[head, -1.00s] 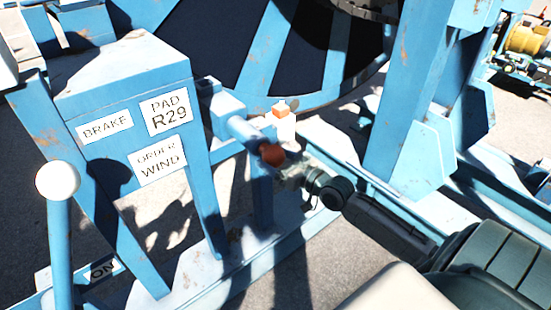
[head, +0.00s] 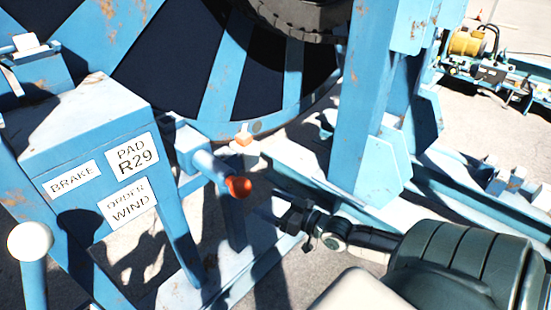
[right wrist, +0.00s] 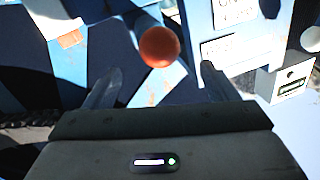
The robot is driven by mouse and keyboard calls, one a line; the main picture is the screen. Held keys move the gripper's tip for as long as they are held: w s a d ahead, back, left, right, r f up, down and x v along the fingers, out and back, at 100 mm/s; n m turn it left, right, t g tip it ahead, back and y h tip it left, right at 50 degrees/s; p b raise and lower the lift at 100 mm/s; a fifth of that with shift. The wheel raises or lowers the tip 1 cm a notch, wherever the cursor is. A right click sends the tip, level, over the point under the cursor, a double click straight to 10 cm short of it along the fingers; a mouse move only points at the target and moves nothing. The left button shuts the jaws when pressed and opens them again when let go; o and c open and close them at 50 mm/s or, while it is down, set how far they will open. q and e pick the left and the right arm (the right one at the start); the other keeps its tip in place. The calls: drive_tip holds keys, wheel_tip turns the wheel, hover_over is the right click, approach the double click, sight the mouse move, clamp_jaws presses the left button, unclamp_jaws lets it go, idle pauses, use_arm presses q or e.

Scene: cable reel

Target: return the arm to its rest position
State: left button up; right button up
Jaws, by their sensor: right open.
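My right gripper (head: 268,210) is open and empty, just right of and below a round orange knob (head: 238,187) on the end of a blue rod in the head view. In the right wrist view, my right gripper (right wrist: 158,84) has its two fingers spread, and the orange knob (right wrist: 160,46) lies beyond them, with a visible gap in the head view. My right arm comes in from the lower right. My left gripper is not in view.
A blue box with BRAKE and PAD R29 labels (head: 136,154) stands left of the knob. A white ball-topped lever (head: 30,241) is at lower left. The large cable reel (head: 225,90) stands behind, with a blue upright post (head: 357,110) at right. Yellow machinery (head: 467,42) is at far right.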

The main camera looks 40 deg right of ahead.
drive_tip(key=shift+s+d, duration=0.2)
drive_tip(key=shift+s, duration=0.35)
drive_tip(key=s+d+f+m+g+h, duration=0.1)
drive_tip(key=s+d+f+g+h, duration=0.2)
drive_tip(key=f, duration=0.9)
drive_tip(key=s+d+f+g+h, duration=0.1)
drive_tip(key=s+d+f+g, duration=0.2)
drive_tip(key=f, duration=0.9)
drive_tip(key=s+d+f+m+g+h, duration=0.1)
drive_tip(key=s+d+f+h, duration=0.3)
drive_tip(key=f, duration=0.8)
drive_tip(key=s+a+f+g+y, duration=0.1)
drive_tip(key=s+a+f+g, duration=0.5)
drive_tip(key=s+f, duration=0.7)
drive_tip(key=s+a+f+g, duration=0.1)
drive_tip(key=s+a+f, duration=0.3)
drive_tip(key=s+a, duration=0.2)
drive_tip(key=s+a+f+n+g+y, duration=0.1)
drive_tip(key=s+a+f+g, duration=0.1)
drive_tip(key=s+a+f, duration=0.3)
drive_tip(key=s+a, duration=0.1)
drive_tip(key=s, duration=0.3)
drive_tip(key=shift+a, duration=0.2)
